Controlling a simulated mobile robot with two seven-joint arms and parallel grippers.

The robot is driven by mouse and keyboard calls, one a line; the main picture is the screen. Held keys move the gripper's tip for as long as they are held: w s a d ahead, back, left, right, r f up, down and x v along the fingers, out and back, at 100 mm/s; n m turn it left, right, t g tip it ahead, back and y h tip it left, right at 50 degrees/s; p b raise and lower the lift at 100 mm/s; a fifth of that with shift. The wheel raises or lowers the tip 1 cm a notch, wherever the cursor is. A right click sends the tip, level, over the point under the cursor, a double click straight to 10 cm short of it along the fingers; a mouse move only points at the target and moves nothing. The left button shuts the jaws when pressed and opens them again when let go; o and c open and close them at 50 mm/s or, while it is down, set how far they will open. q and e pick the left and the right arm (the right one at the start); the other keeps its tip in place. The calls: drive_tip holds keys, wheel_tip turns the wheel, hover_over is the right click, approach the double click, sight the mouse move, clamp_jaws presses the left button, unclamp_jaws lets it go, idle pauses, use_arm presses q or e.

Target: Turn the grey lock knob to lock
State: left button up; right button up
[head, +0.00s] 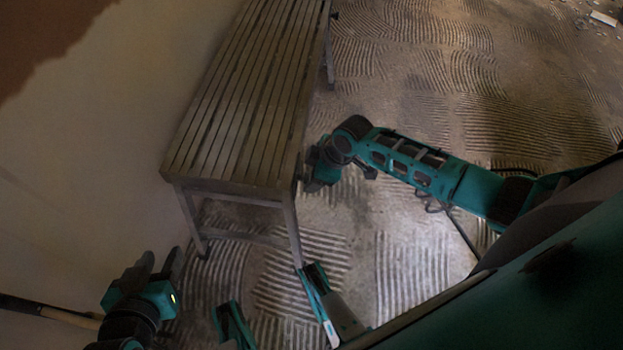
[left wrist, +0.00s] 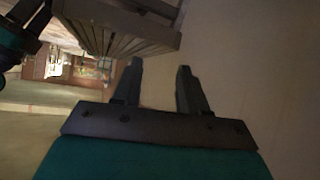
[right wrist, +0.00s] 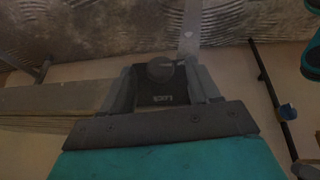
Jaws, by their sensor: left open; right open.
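The grey lock knob (right wrist: 160,69) is round and dark grey in the right wrist view. It sits on a dark plate (right wrist: 160,95) that reads "Lock". My right gripper (right wrist: 161,72) is open, with one finger on each side of the knob. I cannot tell whether the fingers touch it. In the head view my right gripper (head: 307,172) is at the near right end of the slatted bench, and the knob is hidden there. My left gripper (head: 161,264) is open and empty at the lower left. It also shows in the left wrist view (left wrist: 160,66).
The wooden slatted bench (head: 245,90) runs along the plaster wall (head: 110,130). A wooden handle (head: 75,318) lies at the lower left, close to my left gripper. The ridged floor (head: 440,75) right of the bench is mostly clear, with small debris (head: 603,18) far right.

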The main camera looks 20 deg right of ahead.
use_arm(q)
drive_tip(key=shift+w+d+r, duration=0.2)
drive_tip(key=shift+w+d, duration=0.05)
drive_tip(key=shift+d, duration=0.15)
use_arm(e)
drive_tip(key=shift+x, duration=0.75)
drive_tip(key=shift+c, duration=0.2)
drive_tip(key=c, duration=1)
use_arm(q)
drive_tip(key=shift+a+f, duration=0.15)
drive_tip(key=shift+a, duration=0.05)
